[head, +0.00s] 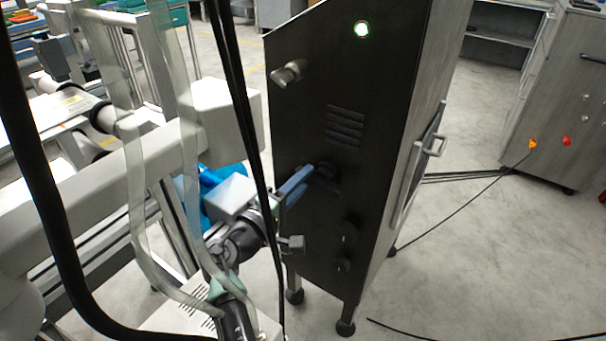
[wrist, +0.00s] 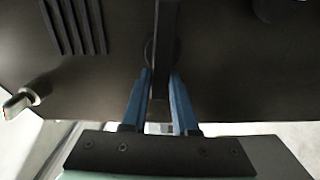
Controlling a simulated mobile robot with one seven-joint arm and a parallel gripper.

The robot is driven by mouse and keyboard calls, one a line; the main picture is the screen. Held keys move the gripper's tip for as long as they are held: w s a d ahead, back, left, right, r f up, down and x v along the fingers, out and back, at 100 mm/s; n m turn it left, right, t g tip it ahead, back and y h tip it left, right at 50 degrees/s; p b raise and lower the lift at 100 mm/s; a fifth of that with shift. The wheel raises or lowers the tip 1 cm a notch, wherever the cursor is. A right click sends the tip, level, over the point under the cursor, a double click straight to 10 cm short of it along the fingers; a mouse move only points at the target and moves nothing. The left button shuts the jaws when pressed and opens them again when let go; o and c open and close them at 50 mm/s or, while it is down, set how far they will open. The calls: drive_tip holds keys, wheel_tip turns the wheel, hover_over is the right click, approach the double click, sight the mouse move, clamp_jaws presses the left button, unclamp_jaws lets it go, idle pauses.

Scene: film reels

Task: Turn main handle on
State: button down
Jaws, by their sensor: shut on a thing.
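The main handle appears to be the dark bar (wrist: 166,40) in front of a round dark base on the side of a black cabinet (head: 390,70). In the wrist view the bar runs up from between the two blue fingers of my gripper (wrist: 161,88), which are shut on it, one on each side. In the head view my gripper (head: 303,179) reaches the cabinet side from the left. There the handle (head: 326,172) is small and dark, partly hidden by the fingers. A round light (head: 361,29) near the cabinet top glows greenish white.
A metal knob (head: 288,73) sticks out above the handle, beside vent slots (head: 345,126). Dark knobs (head: 348,234) sit below. A door handle (head: 417,180) juts from the cabinet's right face. Cables lie on the floor (head: 480,260) at right, towards another cabinet (head: 560,90).

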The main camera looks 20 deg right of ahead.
drive_tip(key=shift+f+n, duration=0.2)
drive_tip(key=shift+n, duration=0.4)
drive_tip(key=c, duration=0.7)
unclamp_jaws()
drive_tip(key=shift+s+a+r, duration=0.1)
drive_tip(key=p+v, duration=0.4)
drive_tip(key=v, duration=0.8)
drive_tip(key=shift+s+a, duration=0.3)
